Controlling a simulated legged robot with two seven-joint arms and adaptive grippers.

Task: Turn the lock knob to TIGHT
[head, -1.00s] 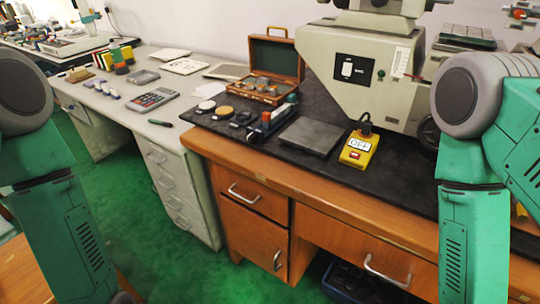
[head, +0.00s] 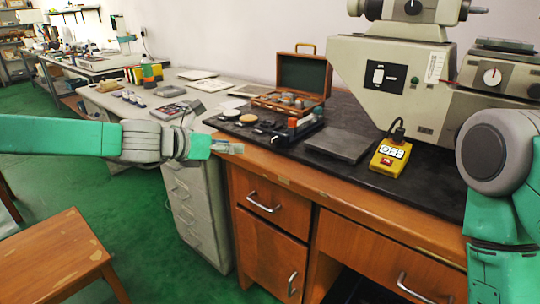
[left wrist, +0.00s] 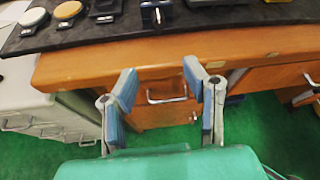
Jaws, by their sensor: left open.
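My left gripper (head: 236,148) reaches in from the left, just in front of the wooden bench's front edge. In the left wrist view it (left wrist: 160,78) is open and empty, with a drawer front behind its fingers. A round white dial with a red mark (head: 491,76) is on the grey machine at the upper right, far from the gripper; I cannot tell whether it is the lock knob. No TIGHT lettering can be read. My right arm shows at the right edge, but its gripper is out of view.
A black mat (head: 262,140) on the bench holds a wooden case (head: 302,76), a grey plate (head: 339,145), a yellow switch box (head: 390,158) and a small device with a red knob (head: 292,122). A wooden stool (head: 50,255) stands at the lower left.

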